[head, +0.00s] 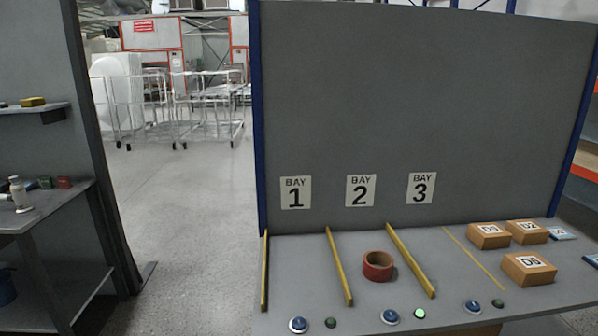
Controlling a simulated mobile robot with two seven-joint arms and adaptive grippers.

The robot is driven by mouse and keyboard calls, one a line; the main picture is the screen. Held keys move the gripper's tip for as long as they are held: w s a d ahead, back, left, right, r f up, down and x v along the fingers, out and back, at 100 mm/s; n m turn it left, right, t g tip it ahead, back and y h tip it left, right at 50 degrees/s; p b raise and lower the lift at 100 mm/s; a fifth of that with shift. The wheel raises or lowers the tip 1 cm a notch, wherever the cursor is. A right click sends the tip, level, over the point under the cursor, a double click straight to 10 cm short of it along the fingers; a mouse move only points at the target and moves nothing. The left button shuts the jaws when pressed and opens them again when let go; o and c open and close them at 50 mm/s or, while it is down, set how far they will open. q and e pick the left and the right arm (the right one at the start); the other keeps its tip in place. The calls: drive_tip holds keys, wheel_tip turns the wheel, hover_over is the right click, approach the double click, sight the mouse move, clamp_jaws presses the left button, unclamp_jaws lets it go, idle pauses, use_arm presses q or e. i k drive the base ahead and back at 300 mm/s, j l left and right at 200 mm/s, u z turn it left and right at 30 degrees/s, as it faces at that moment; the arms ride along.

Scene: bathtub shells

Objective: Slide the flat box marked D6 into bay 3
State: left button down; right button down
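The box that appears to be marked D6 (528,268) is a brown carton with a white label, lying on the grey table at the right. Its second character is small and could be an 8. The sign for bay 3 (421,188) is on the grey back panel. Below it, bay 3 (440,262) is an empty strip of table between a thick yellow rail (411,260) and a thin yellow line (474,258). The box lies to the right of this line, outside the bay. Neither of my grippers is in view.
Two more cartons, one left (489,235) and one right (527,231), stand behind the box. A reddish-brown ring (378,266) sits in bay 2. Bay 1 (300,270) is empty. Blue buttons and small green ones line the front edge; one green button (420,313) looks lit.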

sight(526, 269)
drive_tip(key=l+z, duration=0.1)
drive_tip(key=z, duration=1.25)
drive_tip(key=i+l+u, duration=0.2)
drive_tip(key=i+l, duration=0.2)
drive_tip(key=l, duration=0.2)
drive_tip(key=i+l+u, duration=0.1)
drive_tip(key=l, duration=0.25)
drive_tip(key=i+l+u, duration=0.1)
drive_tip(key=i+l, duration=0.15)
drive_tip(key=i+l+u, duration=0.1)
drive_tip(key=l, duration=0.35)
drive_tip(key=i+l+u, duration=0.1)
drive_tip(key=l, duration=0.25)
drive_tip(key=i+l+u, duration=0.1)
drive_tip(key=i+l, duration=0.15)
drive_tip(key=l, duration=0.15)
